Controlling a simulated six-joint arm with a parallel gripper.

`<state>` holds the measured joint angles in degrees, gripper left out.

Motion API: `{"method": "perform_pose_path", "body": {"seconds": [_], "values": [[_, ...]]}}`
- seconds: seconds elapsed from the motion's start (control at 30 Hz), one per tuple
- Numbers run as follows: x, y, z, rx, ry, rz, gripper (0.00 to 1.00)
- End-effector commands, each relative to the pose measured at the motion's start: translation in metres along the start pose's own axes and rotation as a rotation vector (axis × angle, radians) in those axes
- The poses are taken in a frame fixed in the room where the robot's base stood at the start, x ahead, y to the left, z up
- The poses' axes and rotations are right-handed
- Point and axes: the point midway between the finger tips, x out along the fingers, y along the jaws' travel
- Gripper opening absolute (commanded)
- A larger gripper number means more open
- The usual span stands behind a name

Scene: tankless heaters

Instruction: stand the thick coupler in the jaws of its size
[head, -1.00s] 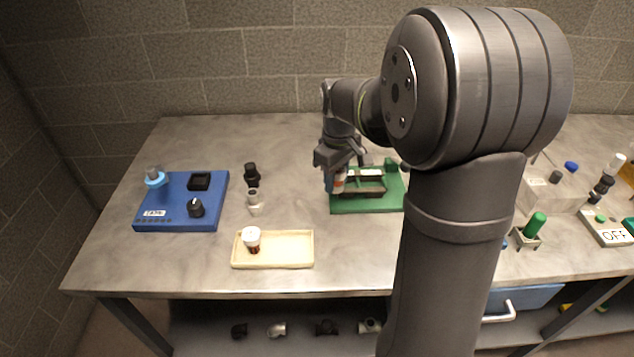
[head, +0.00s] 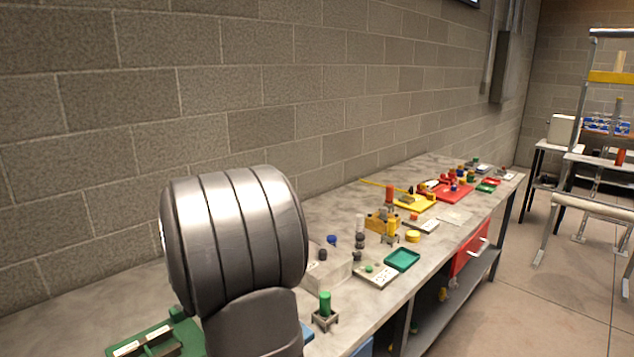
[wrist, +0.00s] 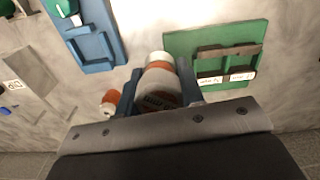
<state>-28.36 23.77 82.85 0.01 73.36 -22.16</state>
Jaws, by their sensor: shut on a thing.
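My gripper (wrist: 158,82) shows in the wrist view, with blue fingers shut on a white and orange coupler (wrist: 160,66). The coupler has dark print on its side, and part of it is hidden behind the gripper. The green board (wrist: 214,42) lies beside it to the right, with brown jaws (wrist: 228,60) and two small white labels on it. The held coupler appears apart from the jaws. In the head view only a corner of the green board (head: 128,338) shows at bottom left; the gripper is out of that view.
A smaller orange and white piece (wrist: 108,103) is left of the gripper. A blue holder (wrist: 97,47) lies at upper left. In the head view a green cylinder (head: 325,303) stands in a holder, and a green tray (head: 402,259) and several other fittings crowd the bench to the right.

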Motion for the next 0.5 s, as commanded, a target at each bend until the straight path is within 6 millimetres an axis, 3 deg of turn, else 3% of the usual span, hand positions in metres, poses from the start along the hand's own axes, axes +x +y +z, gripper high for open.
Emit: {"method": "perform_pose_path", "body": {"seconds": [0.03,0.3,0.5], "values": [[-0.005,0.023,0.007,0.074,0.002,0.001,0.08],[-0.029,0.126,0.058,0.462,0.002,0.001,0.08],[-0.044,0.184,0.102,0.711,0.001,0.000,0.08]]}}
